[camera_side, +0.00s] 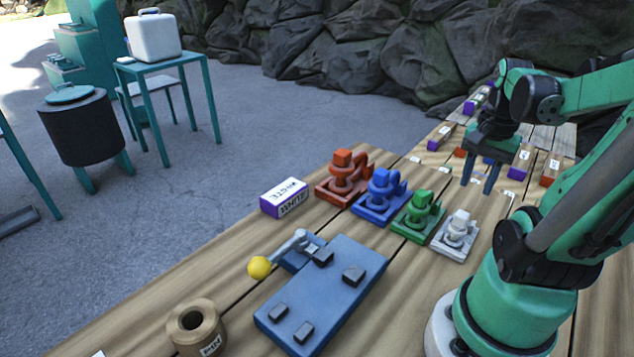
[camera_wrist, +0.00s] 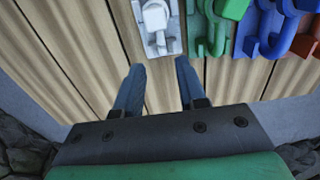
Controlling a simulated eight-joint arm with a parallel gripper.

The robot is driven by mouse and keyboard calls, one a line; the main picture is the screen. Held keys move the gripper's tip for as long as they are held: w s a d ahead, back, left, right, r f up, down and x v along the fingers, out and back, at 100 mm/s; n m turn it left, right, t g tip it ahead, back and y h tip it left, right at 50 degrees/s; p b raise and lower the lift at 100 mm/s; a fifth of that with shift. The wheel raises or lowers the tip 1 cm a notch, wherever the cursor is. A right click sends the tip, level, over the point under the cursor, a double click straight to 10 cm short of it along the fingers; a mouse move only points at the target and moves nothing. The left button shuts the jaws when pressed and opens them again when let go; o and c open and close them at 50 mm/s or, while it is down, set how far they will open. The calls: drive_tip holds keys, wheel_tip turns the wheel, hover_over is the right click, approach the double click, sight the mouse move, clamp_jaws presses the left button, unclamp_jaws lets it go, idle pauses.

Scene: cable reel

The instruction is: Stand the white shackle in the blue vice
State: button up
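A white fitting (camera_side: 457,236) sits upright on its square base at the right end of a row; it looks like the white shackle, and it shows at the top of the wrist view (camera_wrist: 156,22). A slate-blue plate (camera_side: 345,295) with dark blocks and a yellow-knobbed lever lies on the bench. A brighter blue fitting (camera_side: 381,193) stands in the row; I cannot tell for sure which blue thing is the vice. My gripper (camera_side: 478,186) is open and empty above the bench, beyond the white fitting. Its fingers (camera_wrist: 160,70) are apart, with bare planks between them.
Green (camera_side: 418,212) and red (camera_side: 344,180) fittings stand in the same row. A labelled white-and-purple box (camera_side: 285,198) and a brown spool (camera_side: 196,327) sit nearer the bench's left edge. Several small labelled blocks line the far end.

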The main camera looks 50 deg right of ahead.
sight(466, 212)
drive_tip(key=shift+f, duration=3.8)
drive_tip(key=shift+c, duration=0.2)
clamp_jaws()
drive_tip(key=shift+r, duration=0.1)
drive_tip(key=shift+r, duration=2.45)
